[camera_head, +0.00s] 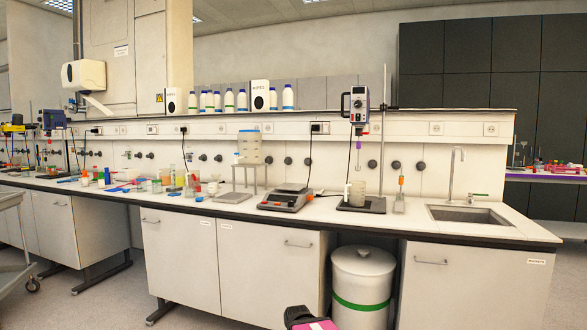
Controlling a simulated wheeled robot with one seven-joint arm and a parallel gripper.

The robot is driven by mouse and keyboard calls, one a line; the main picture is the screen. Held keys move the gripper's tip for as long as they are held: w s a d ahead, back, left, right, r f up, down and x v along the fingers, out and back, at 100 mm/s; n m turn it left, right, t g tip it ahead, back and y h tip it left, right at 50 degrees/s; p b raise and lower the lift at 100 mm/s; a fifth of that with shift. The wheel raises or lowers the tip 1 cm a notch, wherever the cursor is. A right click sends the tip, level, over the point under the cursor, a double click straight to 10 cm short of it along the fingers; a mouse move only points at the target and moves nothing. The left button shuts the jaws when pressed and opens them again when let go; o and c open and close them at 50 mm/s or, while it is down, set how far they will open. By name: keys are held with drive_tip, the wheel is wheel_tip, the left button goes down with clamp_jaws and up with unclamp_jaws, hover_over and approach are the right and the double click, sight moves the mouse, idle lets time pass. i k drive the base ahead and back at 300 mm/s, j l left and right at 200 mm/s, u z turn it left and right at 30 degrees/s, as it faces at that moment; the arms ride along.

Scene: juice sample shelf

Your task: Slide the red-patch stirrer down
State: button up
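An overhead stirrer (357,105) hangs on a tall rod stand right of centre, in front of the raised shelf. Its head is dark with a pale front. A thin shaft with a purple piece hangs below it, above a beaker (357,193) on the dark stand base (362,206). A second stirrer (53,119) with a blue-purple head is on a stand at the far left. I cannot make out a clear red patch on either head. A dark and pink part, likely of my arm, shows at the bottom edge. No gripper fingers are visible.
A hotplate (286,197) sits left of the stirrer stand, and a bottle with an orange top (400,191) sits right of it. A sink (470,214) is further right. A white bin with a green band (362,287) stands under the bench.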

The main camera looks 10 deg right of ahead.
sight(361, 93)
drive_tip(key=i+z, duration=0.35)
drive_tip(key=i, duration=0.15)
drive_tip(key=i+j+z, duration=0.2)
drive_tip(key=i+z, duration=0.15)
drive_tip(key=i, duration=0.15)
drive_tip(key=i+j+z, duration=0.35)
drive_tip(key=k, duration=0.3)
